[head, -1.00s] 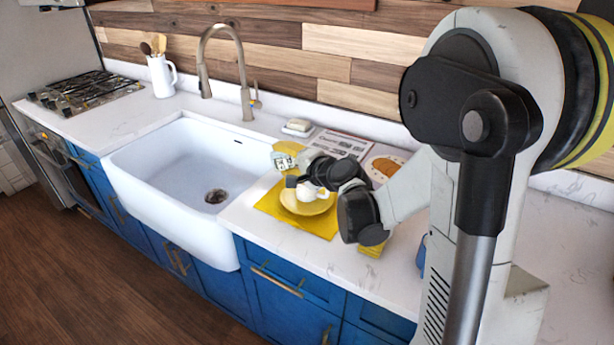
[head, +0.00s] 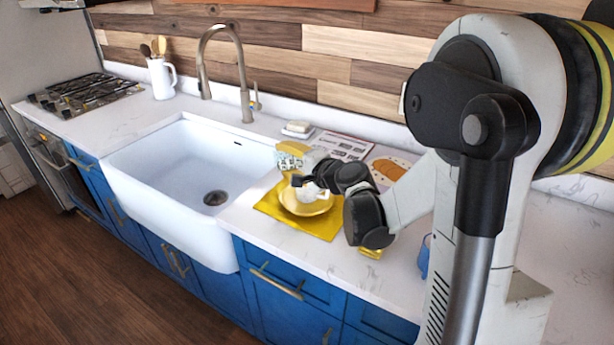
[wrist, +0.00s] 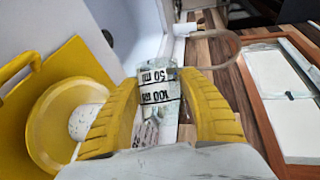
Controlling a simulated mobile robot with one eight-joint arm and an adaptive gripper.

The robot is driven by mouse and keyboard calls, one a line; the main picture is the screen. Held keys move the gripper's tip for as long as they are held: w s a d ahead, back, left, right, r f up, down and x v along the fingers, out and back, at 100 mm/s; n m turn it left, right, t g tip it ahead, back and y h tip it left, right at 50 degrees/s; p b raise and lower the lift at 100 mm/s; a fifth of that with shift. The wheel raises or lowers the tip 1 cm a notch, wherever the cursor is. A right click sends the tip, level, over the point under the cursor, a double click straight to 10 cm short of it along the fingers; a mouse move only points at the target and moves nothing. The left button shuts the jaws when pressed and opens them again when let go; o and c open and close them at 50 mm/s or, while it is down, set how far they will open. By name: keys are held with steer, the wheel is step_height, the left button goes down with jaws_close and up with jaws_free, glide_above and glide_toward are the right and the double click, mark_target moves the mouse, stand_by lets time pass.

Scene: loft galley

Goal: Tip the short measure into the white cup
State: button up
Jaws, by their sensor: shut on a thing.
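My gripper (wrist: 158,84) has its yellow fingers shut on the short measure (wrist: 158,98), a small clear vessel with dark 50 ml and 100 marks. In the head view my gripper (head: 297,164) holds the measure (head: 288,162) above and slightly left of the white cup (head: 310,192). The cup stands on a yellow saucer (head: 299,208). In the wrist view the saucer (wrist: 48,128) lies left of the fingers, and the white cup (wrist: 82,124) is partly hidden behind the left finger. I cannot make out what the measure holds.
A yellow mat (head: 268,206) lies under the saucer on the white counter. The white sink (head: 150,165) and faucet (head: 243,95) are to the left. A soap dish (head: 297,130), a printed sheet (head: 343,145) and a blue mug (head: 424,258) are nearby.

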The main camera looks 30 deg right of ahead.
steer(key=shift+d+r+m+t+y+b, duration=0.25)
steer(key=shift+r+m+t+y+b, duration=0.15)
steer(key=shift+m+b, duration=0.35)
stand_by(0.8)
